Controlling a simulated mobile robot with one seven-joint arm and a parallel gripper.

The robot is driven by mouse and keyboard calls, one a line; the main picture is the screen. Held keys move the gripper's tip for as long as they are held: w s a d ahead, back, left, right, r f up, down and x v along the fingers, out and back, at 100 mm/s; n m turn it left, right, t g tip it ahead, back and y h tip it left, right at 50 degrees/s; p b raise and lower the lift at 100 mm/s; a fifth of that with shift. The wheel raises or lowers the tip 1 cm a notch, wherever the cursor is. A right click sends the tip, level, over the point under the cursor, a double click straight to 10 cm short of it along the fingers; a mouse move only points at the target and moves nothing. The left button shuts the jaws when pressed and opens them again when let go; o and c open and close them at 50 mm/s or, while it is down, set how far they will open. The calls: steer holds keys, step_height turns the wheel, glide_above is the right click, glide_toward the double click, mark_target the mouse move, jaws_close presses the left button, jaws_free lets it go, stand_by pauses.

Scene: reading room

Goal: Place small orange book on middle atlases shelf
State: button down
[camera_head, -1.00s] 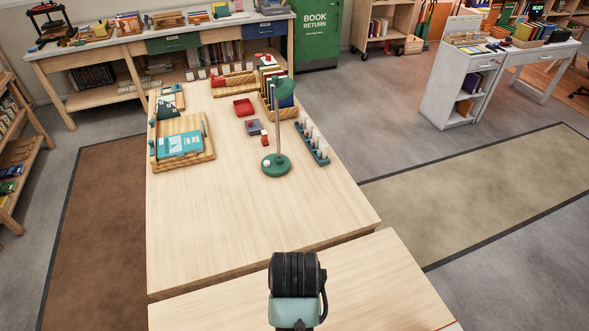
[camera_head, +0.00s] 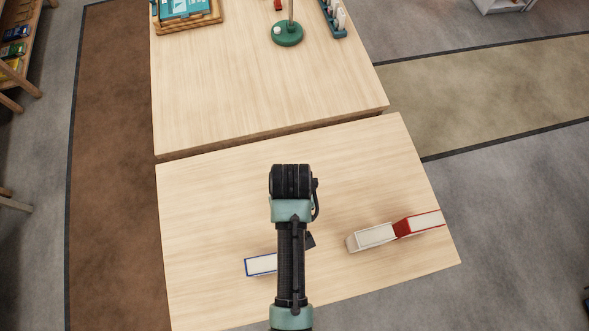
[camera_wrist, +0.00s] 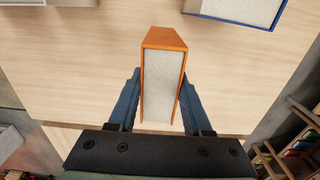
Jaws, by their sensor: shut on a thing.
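A small orange book (camera_wrist: 163,76) is in the wrist view, its orange cover edges around a pale page block. My gripper (camera_wrist: 160,90) is shut on it, with one blue finger on each side. The book's far end points away from my wrist, over the light wooden table. In the head view my arm covers the orange book, and the gripper's fingers are hidden there. The middle atlases shelf cannot be made out in these views.
On the near table (camera_head: 220,200) lie a blue-edged book (camera_head: 261,264) left of my arm, and a white book (camera_head: 373,237) and a red book (camera_head: 420,222) to the right. A green lamp base (camera_head: 287,33) stands on the far table. A bookshelf (camera_head: 22,60) is at the left edge.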

steer(key=shift+w+d+f, duration=0.1)
steer(key=shift+f, duration=2.15)
steer(key=shift+f, duration=0.15)
steer(key=shift+c, duration=1.6)
jaws_free()
